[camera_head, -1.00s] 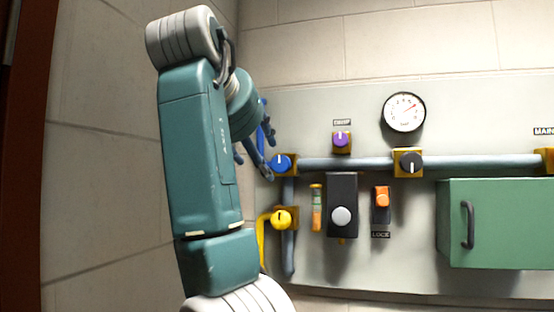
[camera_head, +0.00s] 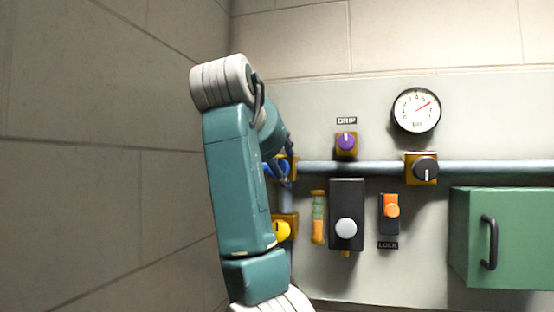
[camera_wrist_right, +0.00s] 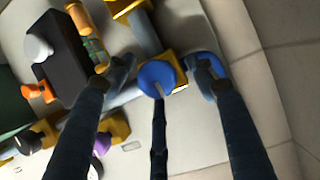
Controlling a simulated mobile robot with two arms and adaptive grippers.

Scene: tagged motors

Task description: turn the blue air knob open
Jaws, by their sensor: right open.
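The blue air knob (camera_head: 271,168) sits on a yellow block at the left end of the grey pipe, partly hidden by my right arm. In the right wrist view the blue knob (camera_wrist_right: 157,78) is round with a pale pointer mark. My right gripper (camera_wrist_right: 160,73) is open, with dark fingers on either side of the knob and a third finger in line with it. I cannot tell whether any finger touches it. In the head view the right gripper (camera_head: 284,168) is partly hidden behind its own arm. My left gripper is not in view.
A yellow knob (camera_head: 282,231) sits just below. To the right are a purple knob (camera_head: 346,141), a black knob (camera_head: 425,168), a black box with a white button (camera_head: 346,229), an orange lever (camera_head: 391,206), a gauge (camera_head: 416,110) and a green cabinet (camera_head: 470,235). A wall stands close left.

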